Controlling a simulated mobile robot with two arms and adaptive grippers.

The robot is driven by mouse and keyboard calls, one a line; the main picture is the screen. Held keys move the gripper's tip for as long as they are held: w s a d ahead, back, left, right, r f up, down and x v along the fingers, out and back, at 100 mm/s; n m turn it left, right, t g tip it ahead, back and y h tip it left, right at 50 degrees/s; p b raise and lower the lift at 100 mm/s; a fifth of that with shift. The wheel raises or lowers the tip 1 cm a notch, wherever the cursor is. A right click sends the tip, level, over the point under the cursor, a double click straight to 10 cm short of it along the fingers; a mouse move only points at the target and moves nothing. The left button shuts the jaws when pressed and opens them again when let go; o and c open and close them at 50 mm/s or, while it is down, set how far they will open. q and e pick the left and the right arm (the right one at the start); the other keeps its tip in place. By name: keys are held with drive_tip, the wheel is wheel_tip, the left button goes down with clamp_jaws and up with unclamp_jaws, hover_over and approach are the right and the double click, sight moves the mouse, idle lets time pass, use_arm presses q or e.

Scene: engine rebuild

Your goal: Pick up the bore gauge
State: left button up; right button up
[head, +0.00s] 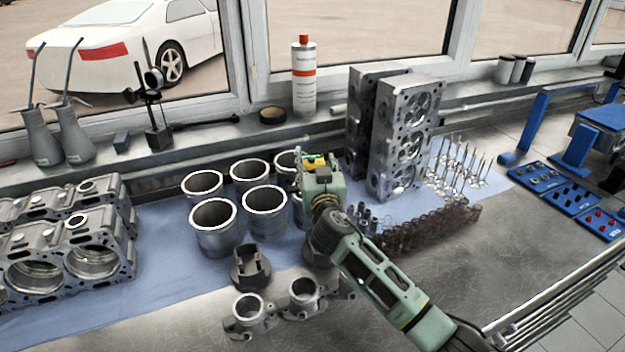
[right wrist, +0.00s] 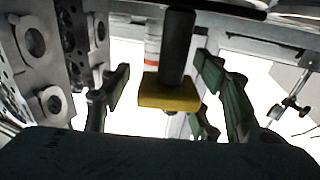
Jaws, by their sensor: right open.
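The right gripper's fingers (right wrist: 163,100) are open, one on each side of the post, with gaps visible. My left gripper is not in view.
Several metal cylinder liners (head: 213,222) stand on the blue mat (head: 158,265) to the left of my gripper. Tall cylinder heads (head: 403,140) stand behind right. A white bottle (head: 304,85) and a dial stand (head: 158,137) are on the sill.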

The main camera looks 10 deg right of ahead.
drive_tip(key=shift+f, duration=0.1)
clamp_jaws()
idle(0.3)
